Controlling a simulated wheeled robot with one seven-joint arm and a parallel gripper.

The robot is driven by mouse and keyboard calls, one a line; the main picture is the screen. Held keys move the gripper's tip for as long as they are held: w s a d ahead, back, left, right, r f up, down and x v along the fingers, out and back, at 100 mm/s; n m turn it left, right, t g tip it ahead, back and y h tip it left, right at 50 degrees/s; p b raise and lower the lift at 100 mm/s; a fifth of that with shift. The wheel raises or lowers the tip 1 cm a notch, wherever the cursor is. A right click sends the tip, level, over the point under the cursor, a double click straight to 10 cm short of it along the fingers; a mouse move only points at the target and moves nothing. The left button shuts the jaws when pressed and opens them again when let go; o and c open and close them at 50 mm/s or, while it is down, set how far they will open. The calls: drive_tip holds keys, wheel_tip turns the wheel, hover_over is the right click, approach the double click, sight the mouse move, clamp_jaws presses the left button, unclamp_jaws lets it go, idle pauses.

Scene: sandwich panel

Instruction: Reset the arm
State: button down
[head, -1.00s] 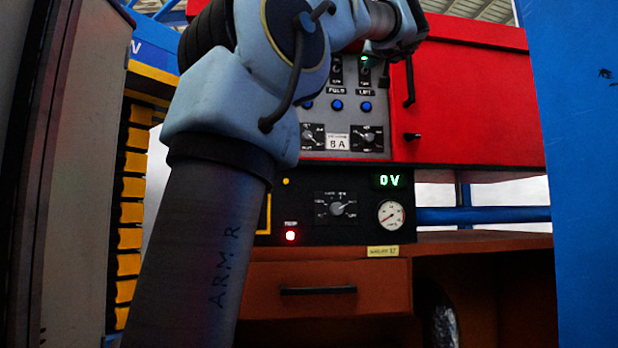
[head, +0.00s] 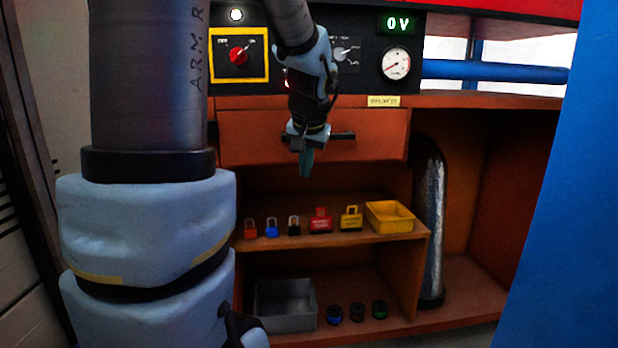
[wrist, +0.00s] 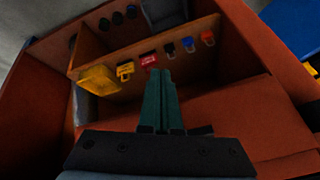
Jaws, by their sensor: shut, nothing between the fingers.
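My gripper (head: 306,163) hangs pointing down in front of the drawer (head: 370,140) of the orange-brown bench, with its dark green fingers together and nothing between them. In the wrist view the shut fingers (wrist: 160,75) point toward the open shelf with padlocks and tags. My arm (head: 145,215) fills the left side of the head view. The gripper hides part of the drawer handle (head: 343,136).
The upper shelf holds a red padlock (head: 250,228), a blue padlock (head: 271,227), other locks and a yellow bin (head: 390,217). Below are a grey bin (head: 286,305) and dark round items (head: 357,311). Above is a black panel with a red rotary switch (head: 238,56) and gauge (head: 396,64).

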drive_tip(key=s+a+f+n+g, duration=0.1)
drive_tip(key=s+a+f+g, duration=0.15)
drive_tip(key=s+f, duration=0.5)
drive_tip(key=s+a+f+n+g, duration=0.1)
drive_tip(key=s+a+f+g, duration=0.1)
drive_tip(key=s+a+f, duration=0.5)
drive_tip(key=s+d+r+p, duration=0.1)
drive_tip(key=r+p, duration=0.6)
drive_tip(key=s+d+r+p, duration=0.1)
drive_tip(key=d+r+p, duration=0.1)
drive_tip(key=r+p, duration=0.5)
drive_tip(key=shift+d+r+h, duration=0.25)
drive_tip(key=shift+r+h, duration=0.15)
drive_tip(key=shift+r, duration=0.1)
